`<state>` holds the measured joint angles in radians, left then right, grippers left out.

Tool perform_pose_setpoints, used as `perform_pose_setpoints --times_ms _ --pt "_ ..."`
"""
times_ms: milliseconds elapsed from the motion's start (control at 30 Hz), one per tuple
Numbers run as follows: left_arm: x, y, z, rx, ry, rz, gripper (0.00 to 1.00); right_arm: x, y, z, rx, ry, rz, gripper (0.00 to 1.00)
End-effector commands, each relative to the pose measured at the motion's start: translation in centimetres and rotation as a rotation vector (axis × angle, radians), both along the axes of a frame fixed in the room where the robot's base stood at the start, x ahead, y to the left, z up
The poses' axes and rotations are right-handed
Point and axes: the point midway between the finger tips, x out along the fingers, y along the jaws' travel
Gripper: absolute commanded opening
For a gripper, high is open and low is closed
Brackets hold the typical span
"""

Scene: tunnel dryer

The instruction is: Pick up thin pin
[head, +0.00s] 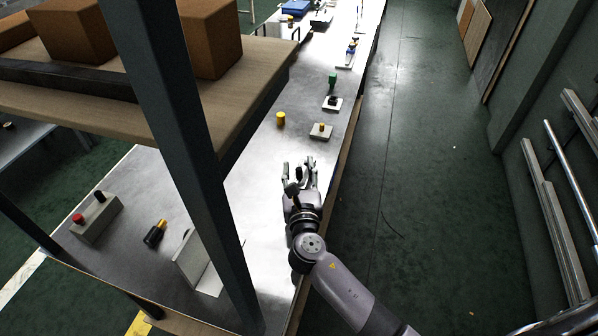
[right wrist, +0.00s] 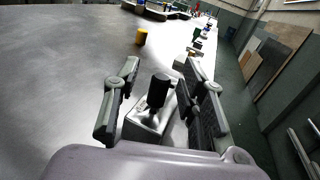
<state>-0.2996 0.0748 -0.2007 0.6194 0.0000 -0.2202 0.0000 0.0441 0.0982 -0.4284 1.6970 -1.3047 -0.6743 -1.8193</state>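A slim dark pin with a black cylindrical head (right wrist: 159,89) stands upright in a small pale metal block (right wrist: 146,124) in the right wrist view. My right gripper (right wrist: 162,98) is open, with one finger on each side of the pin's head. A gap shows on both sides, so the fingers seem not to touch it. In the head view my right gripper (head: 305,167) is low over the metal table, and its fingers mostly hide the pin and block. My left gripper is not in view.
A yellow cylinder (head: 281,119) and a white block with a yellow peg (head: 317,133) stand ahead on the table (head: 262,158). A shelf with brown boxes (head: 210,38) and its dark post (head: 190,130) rise at left. A grey block with red and black pegs (head: 97,219) sits at lower left.

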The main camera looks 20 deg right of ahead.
Motion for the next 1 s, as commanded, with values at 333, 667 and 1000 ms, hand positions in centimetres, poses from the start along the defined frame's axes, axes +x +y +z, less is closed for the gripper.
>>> perform_pose_setpoints --times_ms 333,667,1000 --pt "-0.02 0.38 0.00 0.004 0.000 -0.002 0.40 0.03 -0.01 -0.03 0.000 0.000 0.000 0.29" --pt "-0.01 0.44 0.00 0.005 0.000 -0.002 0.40 0.02 -0.01 -0.03 0.000 0.000 0.000 0.07" --pt "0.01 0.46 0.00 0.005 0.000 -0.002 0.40 0.02 0.00 -0.01 0.000 0.000 0.000 0.00"
